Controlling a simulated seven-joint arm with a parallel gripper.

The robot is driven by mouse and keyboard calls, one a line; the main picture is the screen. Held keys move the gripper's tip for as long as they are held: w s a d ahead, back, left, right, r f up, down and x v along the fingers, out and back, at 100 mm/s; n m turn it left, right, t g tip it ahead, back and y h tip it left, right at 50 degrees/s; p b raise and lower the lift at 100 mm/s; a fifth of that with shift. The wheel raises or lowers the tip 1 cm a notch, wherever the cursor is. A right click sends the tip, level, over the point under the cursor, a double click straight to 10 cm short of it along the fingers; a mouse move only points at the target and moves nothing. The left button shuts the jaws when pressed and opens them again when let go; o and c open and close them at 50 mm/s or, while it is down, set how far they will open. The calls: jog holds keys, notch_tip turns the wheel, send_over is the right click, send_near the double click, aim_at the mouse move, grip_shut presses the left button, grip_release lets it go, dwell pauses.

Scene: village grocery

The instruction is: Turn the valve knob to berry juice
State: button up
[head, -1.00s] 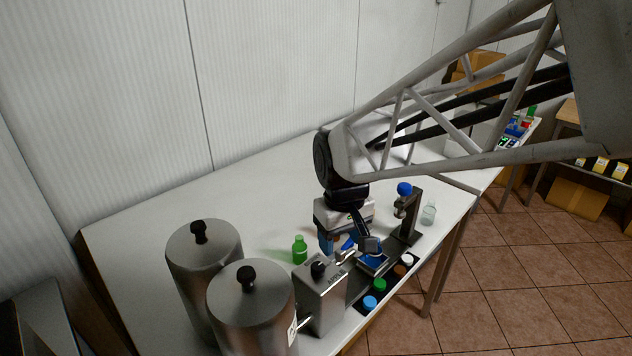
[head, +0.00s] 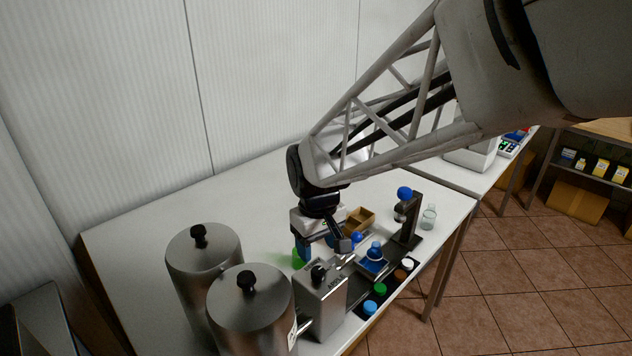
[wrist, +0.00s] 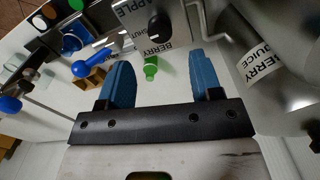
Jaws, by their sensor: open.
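The valve knob (head: 318,272) is black and sits on top of a metal box (head: 322,300) in front of the tanks. In the wrist view the knob (wrist: 159,26) is at the top centre, among labels reading APPLE, SHUT and BERRY. Which label it points to is hard to tell. My gripper (head: 322,248) is open, just behind the box in the head view. In the wrist view its blue fingers (wrist: 160,62) are spread, with the knob beyond their tips and apart from them. A steel tank (wrist: 290,45) at the right bears a BERRY JUICE label.
Two steel tanks (head: 203,265) (head: 250,312) stand left of the box. A green bottle (wrist: 150,68) shows between my fingers in the wrist view.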

aim_at(318, 270)
jog(key=shift+f, duration=3.45)
jog(key=c, duration=0.9)
